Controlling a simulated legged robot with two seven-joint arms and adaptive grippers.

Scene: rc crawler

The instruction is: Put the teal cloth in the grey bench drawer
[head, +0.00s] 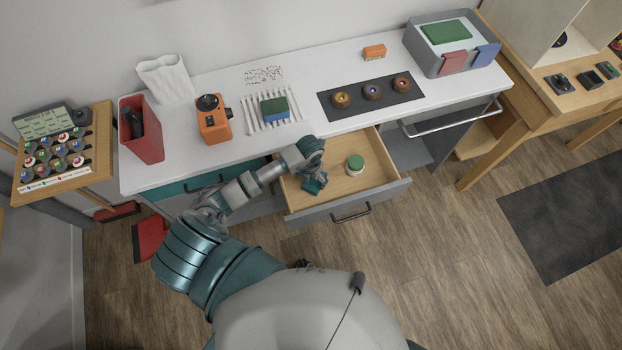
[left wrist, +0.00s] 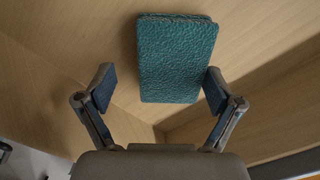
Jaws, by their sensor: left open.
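The grey bench drawer (head: 335,217) is pulled out, showing its pale wood inside. My left gripper (head: 313,180) is over the left part of the drawer and reaches down into it. In the left wrist view the teal cloth (left wrist: 176,58) is a folded rectangle against pale wood, just beyond and between the fingertips. The left gripper (left wrist: 157,82) is open there, with a finger to each side of the cloth's near end. I cannot tell whether the cloth touches the wood. In the head view I cannot tell the cloth apart from the gripper. My right gripper is out of view.
A green-lidded jar (head: 355,164) stands in the drawer, right of my gripper. The white bench top (head: 180,150) carries a red bin (head: 145,140), an orange device (head: 212,122), a rack (head: 255,118), a dark mat (head: 345,112) and a grey caddy (head: 425,60). A teal-fronted drawer (head: 175,189) is at left.

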